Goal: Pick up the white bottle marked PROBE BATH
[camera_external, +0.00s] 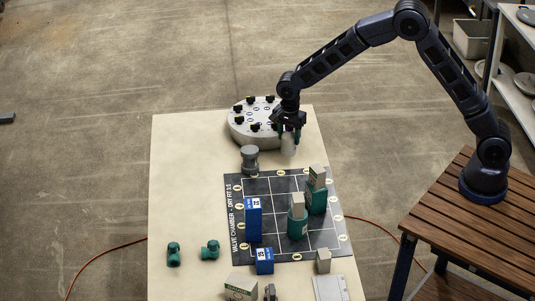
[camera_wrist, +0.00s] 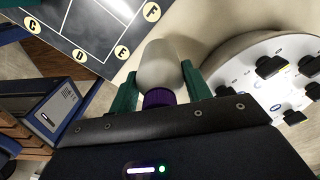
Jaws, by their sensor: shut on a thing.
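The white bottle (camera_external: 289,148) is between the fingers of my gripper (camera_external: 289,133) in the external view, near the right edge of the table. It also shows in the wrist view (camera_wrist: 160,66), with a purple cap (camera_wrist: 160,97) toward my palm. My gripper (camera_wrist: 160,80) is shut on it, with one green finger on each side. No lettering on the bottle is legible in either view. Whether the bottle's base touches the table cannot be told.
A round white fixture with black knobs (camera_external: 243,122) stands just left of the gripper. A grey cylinder (camera_external: 249,159) stands nearby. The dark grid mat (camera_external: 274,227) carries blue (camera_external: 253,219) and green (camera_external: 297,222) pieces.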

